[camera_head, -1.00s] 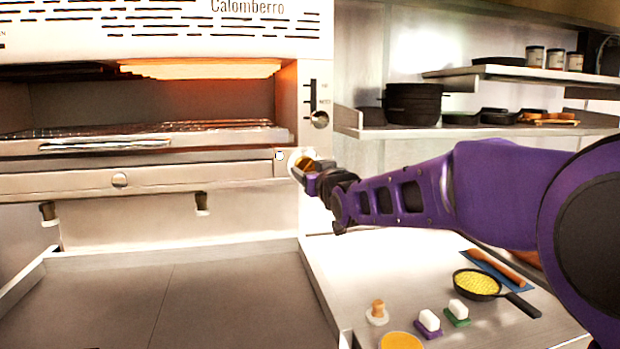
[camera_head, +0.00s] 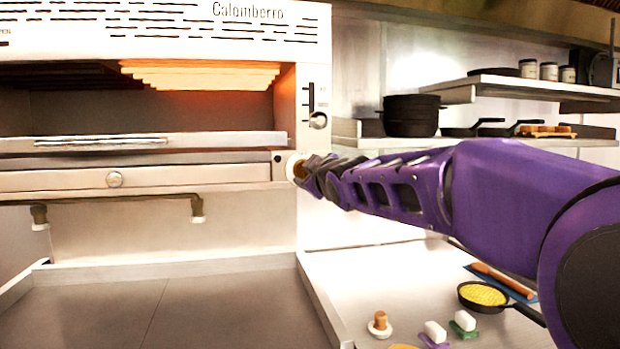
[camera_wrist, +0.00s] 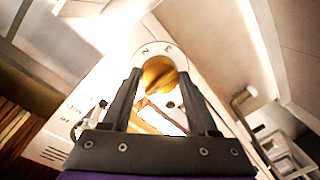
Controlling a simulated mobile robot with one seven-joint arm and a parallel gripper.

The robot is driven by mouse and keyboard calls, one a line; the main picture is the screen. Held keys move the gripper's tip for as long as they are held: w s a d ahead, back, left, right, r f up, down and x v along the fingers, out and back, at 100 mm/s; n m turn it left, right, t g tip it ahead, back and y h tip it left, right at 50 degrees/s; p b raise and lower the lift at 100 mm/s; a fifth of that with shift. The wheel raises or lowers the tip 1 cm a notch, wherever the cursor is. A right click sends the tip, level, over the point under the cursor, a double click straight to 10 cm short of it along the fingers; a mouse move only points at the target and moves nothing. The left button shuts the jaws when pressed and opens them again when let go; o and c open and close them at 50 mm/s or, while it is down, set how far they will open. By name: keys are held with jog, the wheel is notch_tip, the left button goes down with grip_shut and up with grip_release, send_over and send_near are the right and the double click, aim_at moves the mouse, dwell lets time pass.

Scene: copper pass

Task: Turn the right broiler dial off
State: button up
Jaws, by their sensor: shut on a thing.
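The broiler (camera_head: 200,85) stands at the left in the head view, its element glowing orange on the right side. The right broiler dial (camera_head: 297,167) is a brass knob on a white disc at the right end of its lower front. My gripper (camera_head: 306,172) reaches it from the right and partly hides it. In the wrist view the brass knob of the dial (camera_wrist: 158,73) sits between the two dark fingers of my gripper (camera_wrist: 158,82), which are shut on it. The dial's exact setting cannot be read.
A silver knob (camera_head: 318,120) and a slotted lever are just above the dial. A shelf with a black pot (camera_head: 411,115) is behind my arm. A pan of yellow food (camera_head: 483,295) and small items stand on the right counter. The grey counter (camera_head: 160,305) in front is clear.

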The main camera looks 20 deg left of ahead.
jog(key=shift+r, duration=0.1)
dwell(0.3)
jog(key=o, duration=1.4)
jog(key=shift+s, duration=0.1)
